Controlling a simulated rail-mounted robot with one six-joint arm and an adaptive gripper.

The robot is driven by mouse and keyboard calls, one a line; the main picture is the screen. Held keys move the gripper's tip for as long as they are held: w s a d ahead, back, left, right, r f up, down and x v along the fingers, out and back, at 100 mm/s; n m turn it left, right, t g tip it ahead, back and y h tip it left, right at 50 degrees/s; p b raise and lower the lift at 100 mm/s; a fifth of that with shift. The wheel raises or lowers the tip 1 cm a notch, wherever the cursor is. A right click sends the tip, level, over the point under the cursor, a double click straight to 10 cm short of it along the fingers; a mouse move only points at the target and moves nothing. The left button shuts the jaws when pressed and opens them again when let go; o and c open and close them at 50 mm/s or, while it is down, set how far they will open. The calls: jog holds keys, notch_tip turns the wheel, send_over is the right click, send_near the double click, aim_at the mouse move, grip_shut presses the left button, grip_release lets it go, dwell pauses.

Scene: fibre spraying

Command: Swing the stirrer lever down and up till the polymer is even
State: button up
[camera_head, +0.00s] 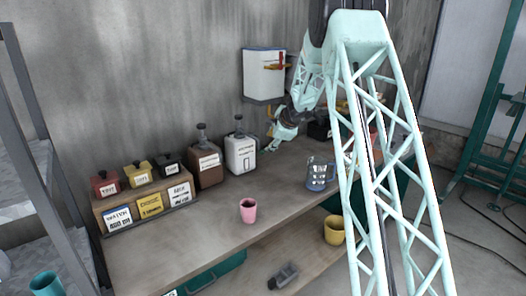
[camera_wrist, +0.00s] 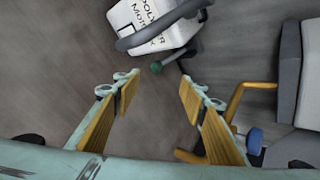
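A white polymer container (camera_head: 241,155) with a black fitting on top stands at the back of the bench. My gripper (camera_head: 270,136) is just right of the container in the head view. In the wrist view my gripper (camera_wrist: 157,92) is open and empty, its yellow finger pads apart. The polymer inside is hidden.
A brown dispenser (camera_head: 205,166) stands left of the container. A white wall tank (camera_head: 264,77) with an orange tap hangs above. A glass jug (camera_head: 318,176) and pink cup (camera_head: 248,211) stand on the bench. In the wrist view an orange handle (camera_wrist: 240,98) is close to the right finger.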

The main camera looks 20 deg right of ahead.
aim_at(263, 150)
jog(key=shift+p+x, duration=0.4)
jog(key=shift+x, duration=5.8)
jog(key=c, duration=1.2)
